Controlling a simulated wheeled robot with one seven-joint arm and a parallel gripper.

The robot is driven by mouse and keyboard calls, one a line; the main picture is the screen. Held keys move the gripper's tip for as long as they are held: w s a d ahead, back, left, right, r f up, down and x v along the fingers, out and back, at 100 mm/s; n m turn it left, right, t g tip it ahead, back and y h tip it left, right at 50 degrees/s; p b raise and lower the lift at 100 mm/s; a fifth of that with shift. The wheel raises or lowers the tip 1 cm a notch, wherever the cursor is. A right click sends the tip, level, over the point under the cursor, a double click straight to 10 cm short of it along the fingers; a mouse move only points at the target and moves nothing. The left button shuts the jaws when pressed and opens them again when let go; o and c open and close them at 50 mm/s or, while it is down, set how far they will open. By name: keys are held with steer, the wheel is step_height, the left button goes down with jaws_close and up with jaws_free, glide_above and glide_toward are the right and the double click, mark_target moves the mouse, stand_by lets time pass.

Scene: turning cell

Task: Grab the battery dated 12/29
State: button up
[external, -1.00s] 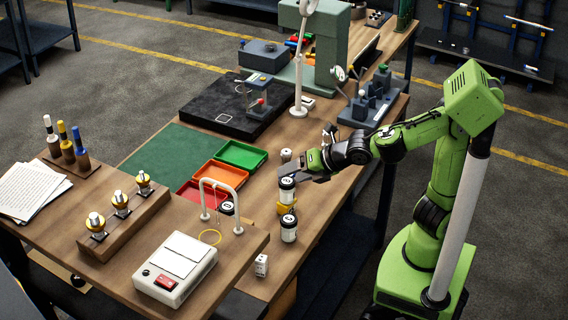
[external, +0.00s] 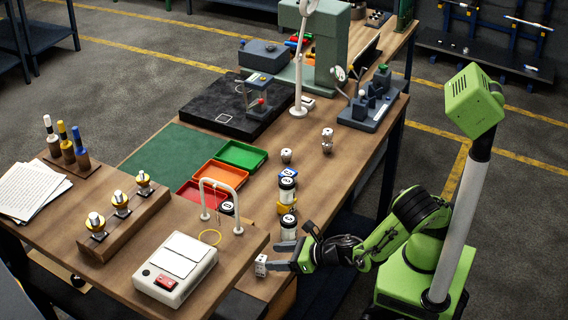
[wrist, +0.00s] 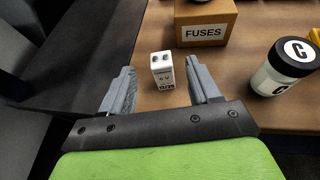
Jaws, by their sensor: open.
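My gripper (external: 277,256) is open and low over the table, pointing at the battery. In the wrist view, the battery appears between my gripper's fingertips (wrist: 159,67), with gaps on both sides. I cannot tell how far it reaches in between the fingers.
A brown box labelled FUSES (wrist: 205,24) stands close beyond the battery. A white jar with a black lid marked C (wrist: 287,67) is to its right. Stacked jars (external: 288,190) and a white device (external: 176,270) are nearby. Dark space lies past the table edge.

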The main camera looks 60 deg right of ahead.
mark_target(256, 264)
step_height(256, 264, down, 3)
steer(key=shift+w+r, duration=0.1)
steer(key=x, duration=0.7)
steer(key=shift+w, duration=0.25)
steer(key=shift+s, duration=0.1)
steer(key=shift+c, duration=0.4)
steer(key=c, duration=1)
